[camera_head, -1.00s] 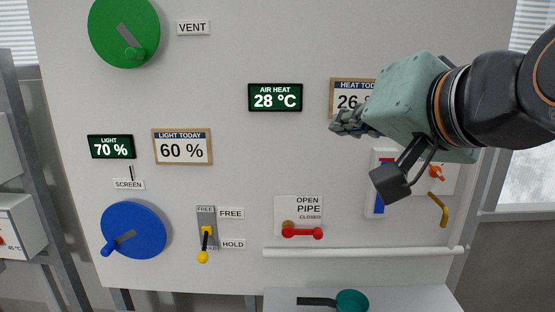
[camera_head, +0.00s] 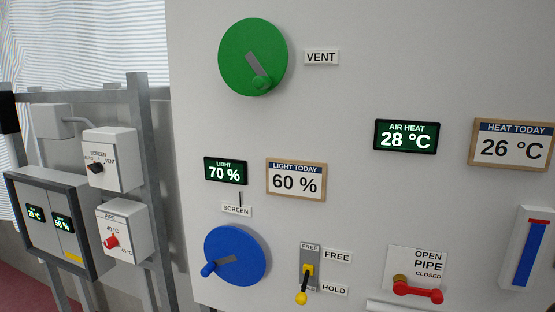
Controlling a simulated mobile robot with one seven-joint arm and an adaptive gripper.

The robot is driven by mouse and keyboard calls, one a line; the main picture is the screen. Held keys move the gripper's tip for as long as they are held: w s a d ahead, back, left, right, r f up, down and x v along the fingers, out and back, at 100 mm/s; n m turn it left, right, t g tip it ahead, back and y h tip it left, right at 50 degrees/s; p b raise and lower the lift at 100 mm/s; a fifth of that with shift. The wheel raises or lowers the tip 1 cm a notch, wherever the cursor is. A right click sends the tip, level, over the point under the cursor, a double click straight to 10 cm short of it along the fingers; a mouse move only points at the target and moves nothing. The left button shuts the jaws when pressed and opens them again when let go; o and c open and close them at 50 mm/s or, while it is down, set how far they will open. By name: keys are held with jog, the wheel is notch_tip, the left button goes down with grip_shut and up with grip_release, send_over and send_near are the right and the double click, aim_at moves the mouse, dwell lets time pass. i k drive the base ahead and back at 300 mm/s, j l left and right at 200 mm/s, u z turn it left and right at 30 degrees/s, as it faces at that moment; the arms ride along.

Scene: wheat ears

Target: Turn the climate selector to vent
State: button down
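The climate selector is a small black knob (camera_head: 96,168) on the front of a white box (camera_head: 122,171) at the left. The labels SCREEN, AUTO and VENT are printed around it, with SCREEN above, AUTO to its left and VENT to its right. The knob is too small to tell for sure which label it points to. My gripper is out of view.
A second white box (camera_head: 128,241) with a red pipe knob (camera_head: 111,241) hangs below. A grey display cabinet (camera_head: 34,251) stands left of it, on a metal frame (camera_head: 152,187). The large white panel (camera_head: 350,150) carries a green wheel (camera_head: 240,45), a blue wheel (camera_head: 246,254) and a yellow lever (camera_head: 303,291).

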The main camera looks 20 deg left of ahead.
aim_at(96, 168)
jog(key=u, duration=1.95)
jog(key=i+j+u, duration=0.2)
jog(key=i+j, duration=1)
jog(key=i, duration=0.15)
